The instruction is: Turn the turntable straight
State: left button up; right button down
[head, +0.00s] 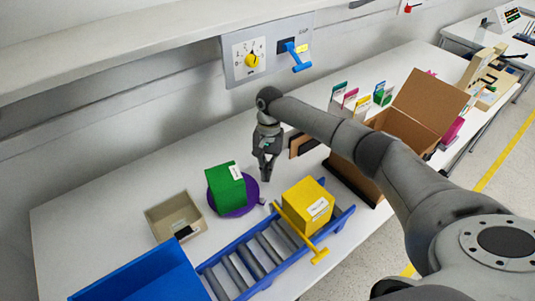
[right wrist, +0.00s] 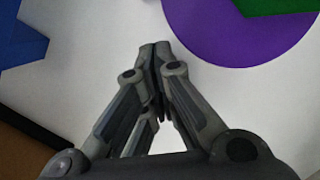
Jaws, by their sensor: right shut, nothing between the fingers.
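The purple turntable (head: 250,200) is a round disc on the white table, with a small purple tab at its right side. A green box (head: 224,186) with a white label sits on it, looking slightly rotated. My right gripper (head: 265,178) is shut and empty, pointing down just to the right of the turntable, apart from it. In the right wrist view the shut fingertips (right wrist: 155,45) are close to the edge of the purple disc (right wrist: 230,35), with part of the green box (right wrist: 275,5) above. My left gripper is not in view.
A blue roller conveyor (head: 240,262) carries a yellow box (head: 308,205) behind a yellow bar. A beige tray (head: 173,216) and a blue bin (head: 145,280) stand at left. An open cardboard box (head: 400,125) is at right. A wall panel (head: 238,68) with a yellow knob is behind.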

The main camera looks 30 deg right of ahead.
jog(key=s, duration=0.1)
jog(key=a+p, duration=0.1)
jog(key=s, duration=0.1)
jog(key=shift+s+a+f+p, duration=0.2)
jog(key=shift+s+a+p, duration=0.05)
jog(key=shift+s+p, duration=0.1)
jog(key=shift+s+a+f, duration=0.1)
jog(key=shift+s+a, duration=0.25)
jog(key=shift+a, duration=0.05)
pick_arm(q)
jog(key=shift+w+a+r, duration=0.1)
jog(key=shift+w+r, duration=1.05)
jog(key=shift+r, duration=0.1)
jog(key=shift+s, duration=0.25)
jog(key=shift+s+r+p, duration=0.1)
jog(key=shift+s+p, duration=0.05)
jog(key=shift+p, duration=0.2)
pick_arm(e)
jog(key=shift+a, duration=0.1)
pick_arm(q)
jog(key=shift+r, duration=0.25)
pick_arm(e)
jog(key=shift+s+m, duration=0.25)
jog(key=shift+m, duration=0.05)
pick_arm(q)
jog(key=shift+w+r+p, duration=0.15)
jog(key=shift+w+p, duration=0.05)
jog(key=shift+p, duration=0.15)
